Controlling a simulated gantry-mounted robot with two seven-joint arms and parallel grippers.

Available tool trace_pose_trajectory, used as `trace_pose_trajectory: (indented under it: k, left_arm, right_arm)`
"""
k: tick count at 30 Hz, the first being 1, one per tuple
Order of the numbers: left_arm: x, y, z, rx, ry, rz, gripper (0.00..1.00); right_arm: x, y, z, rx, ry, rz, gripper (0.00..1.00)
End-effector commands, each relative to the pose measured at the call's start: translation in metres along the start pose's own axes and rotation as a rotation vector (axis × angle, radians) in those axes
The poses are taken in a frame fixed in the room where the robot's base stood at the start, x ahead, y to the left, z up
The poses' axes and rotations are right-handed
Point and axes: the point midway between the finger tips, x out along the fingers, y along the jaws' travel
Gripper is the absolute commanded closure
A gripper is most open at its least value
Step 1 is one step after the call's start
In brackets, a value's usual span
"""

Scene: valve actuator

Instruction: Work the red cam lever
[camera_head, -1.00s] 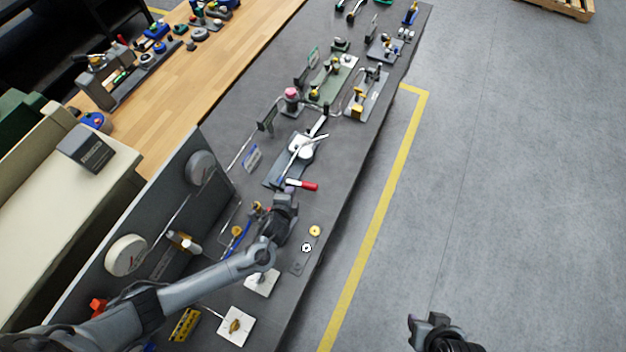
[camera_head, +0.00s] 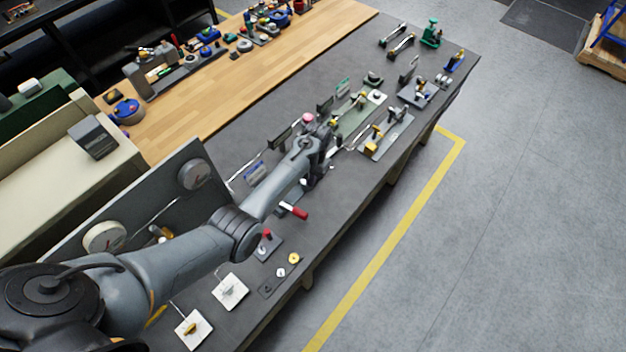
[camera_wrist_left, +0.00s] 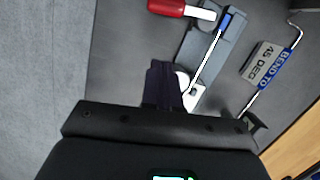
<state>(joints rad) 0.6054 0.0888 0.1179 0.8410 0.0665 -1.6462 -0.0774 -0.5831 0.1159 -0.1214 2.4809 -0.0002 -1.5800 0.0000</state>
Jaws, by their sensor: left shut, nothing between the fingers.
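A red handle with a pale shaft (camera_head: 298,212) lies near the middle of the dark bench in the head view; it also shows at the top of the left wrist view (camera_wrist_left: 168,7). I cannot tell for sure that it is the cam lever. My left gripper (camera_head: 328,158) is beyond it, over the bench. In the left wrist view, my dark fingers (camera_wrist_left: 163,84) are shut and empty, beside a white rounded part (camera_wrist_left: 192,95) on a grey plate (camera_wrist_left: 222,42). A thin rod with a blue end crosses the plate. My arm hides much of this fixture in the head view.
A "bend to 45 deg" sign (camera_wrist_left: 268,64) stands beside the plate. A red-knobbed block (camera_head: 268,245) and white plates (camera_head: 230,291) are nearer. Fixtures with yellow parts (camera_head: 372,146) stand farther along. An upright gauge panel (camera_head: 150,205) is at left.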

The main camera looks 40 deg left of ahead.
Motion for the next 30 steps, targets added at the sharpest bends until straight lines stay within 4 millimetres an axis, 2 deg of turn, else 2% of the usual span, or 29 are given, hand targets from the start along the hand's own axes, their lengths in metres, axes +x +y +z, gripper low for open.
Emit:
trace_pose_trajectory:
  k: [1, 3, 13, 15, 18, 30]
  left_arm:
    - [0.016, 0.000, -0.001, 0.001, 0.000, 0.000, 1.00]
    - [0.029, 0.000, -0.001, 0.001, -0.001, -0.001, 1.00]
    - [0.080, 0.000, -0.001, 0.001, 0.001, -0.001, 1.00]
    - [0.077, 0.000, 0.010, 0.001, -0.001, -0.001, 1.00]
    - [0.085, 0.000, 0.020, 0.001, 0.000, -0.001, 1.00]
    - [0.096, 0.000, 0.032, 0.002, 0.003, -0.001, 1.00]
  right_arm:
    - [0.014, -0.001, 0.005, 0.001, -0.001, -0.001, 0.57]
    - [0.024, -0.001, 0.008, 0.002, -0.001, -0.002, 0.57]
    - [0.065, -0.002, 0.021, 0.001, -0.001, 0.000, 0.57]
    - [0.053, -0.001, 0.018, 0.000, -0.008, 0.001, 0.57]
    - [0.047, 0.000, 0.015, -0.003, -0.001, 0.003, 0.57]
    - [0.044, 0.002, 0.013, -0.008, 0.001, 0.009, 0.57]
